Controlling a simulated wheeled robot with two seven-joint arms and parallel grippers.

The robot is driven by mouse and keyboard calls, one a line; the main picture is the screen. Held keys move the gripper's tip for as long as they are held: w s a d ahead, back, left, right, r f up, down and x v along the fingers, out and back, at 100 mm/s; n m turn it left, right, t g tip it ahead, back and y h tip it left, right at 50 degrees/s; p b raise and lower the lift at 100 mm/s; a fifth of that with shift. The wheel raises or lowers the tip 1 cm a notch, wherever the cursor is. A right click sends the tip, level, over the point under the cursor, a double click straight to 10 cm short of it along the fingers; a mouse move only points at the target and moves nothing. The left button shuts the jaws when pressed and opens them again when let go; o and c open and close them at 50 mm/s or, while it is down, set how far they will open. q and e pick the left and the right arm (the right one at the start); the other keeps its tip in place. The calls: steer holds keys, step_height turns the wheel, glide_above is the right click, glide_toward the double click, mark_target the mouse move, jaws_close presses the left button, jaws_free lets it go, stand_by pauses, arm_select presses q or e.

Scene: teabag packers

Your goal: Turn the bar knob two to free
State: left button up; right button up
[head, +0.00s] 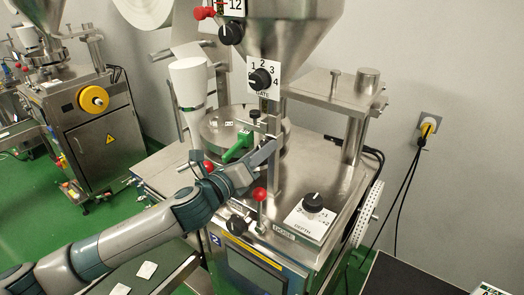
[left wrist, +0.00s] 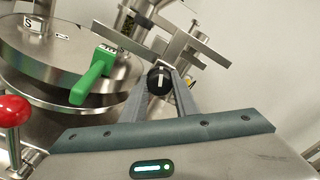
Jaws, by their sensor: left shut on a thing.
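My left gripper (head: 264,153) reaches over the machine from the left in the head view, beside the green handle (head: 238,147). In the left wrist view its two fingers (left wrist: 162,88) are shut on a round black knob (left wrist: 159,80) with a white line on its face. The white line stands about upright in that view. In the head view the gripper hides most of this knob. I cannot read a label or any position marks by it. My right gripper is not in view.
The green handle also shows close left of the fingers in the left wrist view (left wrist: 95,78). A red ball lever (head: 260,194), the depth knob (head: 312,202) and the gate knob (head: 261,78) are nearby. A steel post (head: 277,165) stands just right of the gripper.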

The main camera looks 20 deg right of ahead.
arm_select(q)
steer(key=n, duration=0.3)
steer(key=shift+n, duration=0.4)
steer(key=n, duration=0.3)
steer(key=shift+n, duration=0.3)
steer(key=n, duration=0.6)
steer(key=shift+p, duration=0.4)
steer(key=o, duration=1.1)
steer(key=shift+c, duration=0.2)
